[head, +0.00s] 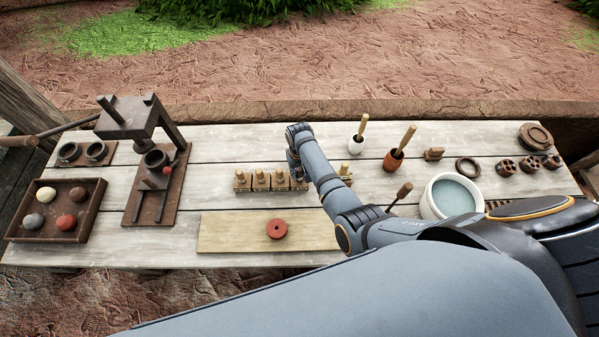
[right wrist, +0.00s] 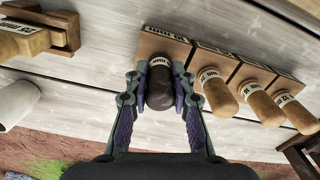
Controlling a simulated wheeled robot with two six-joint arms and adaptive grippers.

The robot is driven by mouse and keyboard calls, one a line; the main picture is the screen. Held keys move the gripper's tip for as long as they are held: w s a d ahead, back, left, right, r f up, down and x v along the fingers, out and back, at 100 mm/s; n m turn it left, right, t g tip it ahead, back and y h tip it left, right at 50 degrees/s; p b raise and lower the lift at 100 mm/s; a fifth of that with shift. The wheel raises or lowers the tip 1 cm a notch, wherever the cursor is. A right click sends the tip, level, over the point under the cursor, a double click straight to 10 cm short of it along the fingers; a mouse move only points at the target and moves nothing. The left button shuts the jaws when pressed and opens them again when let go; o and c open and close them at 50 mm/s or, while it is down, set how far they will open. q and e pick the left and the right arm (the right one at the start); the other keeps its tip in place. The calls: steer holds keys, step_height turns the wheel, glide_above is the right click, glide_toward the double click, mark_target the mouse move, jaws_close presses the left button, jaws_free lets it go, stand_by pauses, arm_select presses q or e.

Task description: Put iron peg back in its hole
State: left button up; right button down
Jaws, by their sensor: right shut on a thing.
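The iron peg (right wrist: 160,90) is a dark, round-ended cylinder with a pale label band, in the right wrist view. My right gripper (right wrist: 160,97) is shut on it, one finger on each side. The peg is in line with the end wooden block (right wrist: 165,45) of a row; whether its hidden end sits in a hole there cannot be told. In the head view my right gripper (head: 295,172) is over the right end of the row, and its arm hides the peg. Light wooden pegs (right wrist: 215,92) stand in the neighbouring blocks (head: 260,187). My left gripper is out of view.
A separate block with a peg (head: 345,170) stands right of the row. Bare planks lie behind the row.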

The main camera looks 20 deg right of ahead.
steer(key=shift+f, duration=0.3)
stand_by(0.4)
steer(key=c, duration=1.1)
jaws_free()
steer(key=shift+o, duration=0.2)
step_height(320, 180, up, 12)
